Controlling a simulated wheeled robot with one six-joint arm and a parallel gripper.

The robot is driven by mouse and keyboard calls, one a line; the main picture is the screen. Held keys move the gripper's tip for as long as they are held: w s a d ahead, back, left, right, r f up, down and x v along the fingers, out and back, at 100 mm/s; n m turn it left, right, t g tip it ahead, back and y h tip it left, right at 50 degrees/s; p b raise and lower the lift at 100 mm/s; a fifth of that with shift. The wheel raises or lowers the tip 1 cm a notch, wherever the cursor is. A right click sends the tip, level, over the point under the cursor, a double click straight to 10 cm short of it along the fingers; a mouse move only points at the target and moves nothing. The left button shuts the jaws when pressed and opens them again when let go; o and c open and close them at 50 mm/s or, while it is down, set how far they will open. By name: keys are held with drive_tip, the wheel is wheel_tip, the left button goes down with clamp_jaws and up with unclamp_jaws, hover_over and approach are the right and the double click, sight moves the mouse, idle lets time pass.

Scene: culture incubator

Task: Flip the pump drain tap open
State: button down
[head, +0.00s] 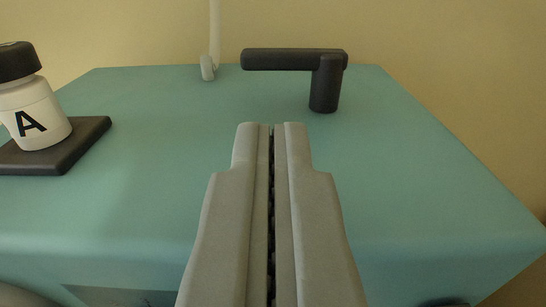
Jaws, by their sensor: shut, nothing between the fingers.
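The pump drain tap appears to be the dark grey lever (285,60) on a short upright post (325,88), at the back of a teal box top (390,150) in the head view. The lever lies level, reaching left from the post. My gripper (272,126) is shut and empty, with its fingers pointing toward the back. The fingertips show below the lever in the picture, a little left of the post, and look apart from it. Nothing hides the tap.
A white bottle marked A (36,115) with a dark cap stands on a dark pad (85,143) at the left. A thin pale tube (214,30) rises from a light fitting (207,69) at the back edge, left of the lever. The teal surface on the right is clear.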

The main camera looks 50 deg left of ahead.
sight(256, 65)
drive_tip(key=x, duration=0.8)
drive_tip(key=shift+w+a, duration=0.1)
drive_tip(key=shift+a, duration=0.05)
drive_tip(key=shift+a, duration=0.8)
